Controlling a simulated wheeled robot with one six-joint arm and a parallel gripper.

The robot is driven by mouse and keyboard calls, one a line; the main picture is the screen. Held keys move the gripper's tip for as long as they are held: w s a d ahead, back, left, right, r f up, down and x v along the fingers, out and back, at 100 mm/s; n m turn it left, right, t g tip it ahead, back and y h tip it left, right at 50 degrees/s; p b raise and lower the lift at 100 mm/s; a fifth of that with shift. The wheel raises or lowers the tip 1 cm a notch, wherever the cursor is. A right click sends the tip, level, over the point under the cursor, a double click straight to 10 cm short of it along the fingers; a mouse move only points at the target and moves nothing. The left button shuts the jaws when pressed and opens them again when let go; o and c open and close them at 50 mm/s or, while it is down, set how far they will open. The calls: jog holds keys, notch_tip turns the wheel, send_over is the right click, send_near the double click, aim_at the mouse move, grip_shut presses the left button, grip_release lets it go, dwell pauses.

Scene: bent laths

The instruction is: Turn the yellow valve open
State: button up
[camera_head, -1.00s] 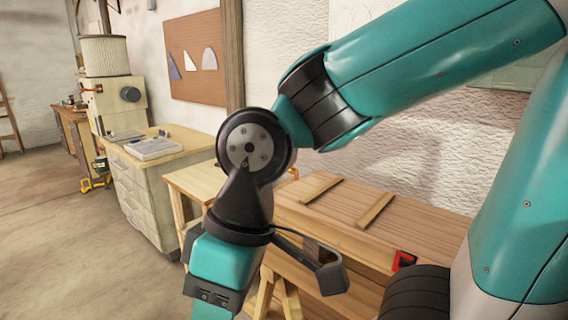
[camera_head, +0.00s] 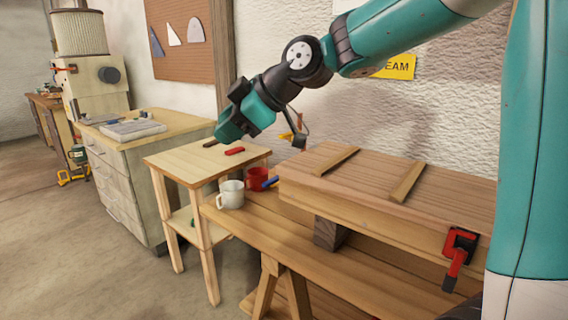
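A small orange-yellow piece (camera_head: 286,136) shows by the white wall, behind my arm. It may be the yellow valve's handle, but it is too small and too covered to tell how it is turned. The dark bracket on my wrist hides part of it. My gripper (camera_head: 228,131) is at the teal end of my arm, over the small wooden table and left of the orange-yellow piece.
The small table (camera_head: 180,160) bears a red block (camera_head: 235,151). A white mug (camera_head: 231,194) and a red mug (camera_head: 257,178) stand on the bench (camera_head: 285,228). A raised wooden panel (camera_head: 335,190) and a red clamp (camera_head: 459,246) are at right. A yellow sign (camera_head: 398,67) hangs on the wall.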

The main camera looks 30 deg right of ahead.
jog(key=w+d+f+n+t+b, duration=0.35)
jog(key=w+d+b, duration=0.25)
jog(key=w+d, duration=0.45)
jog(key=n+t+h+b, duration=0.1)
jog(key=n+t+b, duration=0.4)
jog(key=t+b, duration=0.1)
send_over(288, 136)
jog(key=v, duration=0.5)
notch_tip(288, 136, down, 7)
jog(key=shift+w+f, duration=0.15)
jog(key=shift+f, duration=0.1)
jog(key=p+x, duration=0.1)
jog(key=x, duration=0.5)
jog(key=shift+r, duration=0.1)
jog(key=shift+w+a, duration=0.2)
jog(key=shift+w, duration=0.5)
grip_shut()
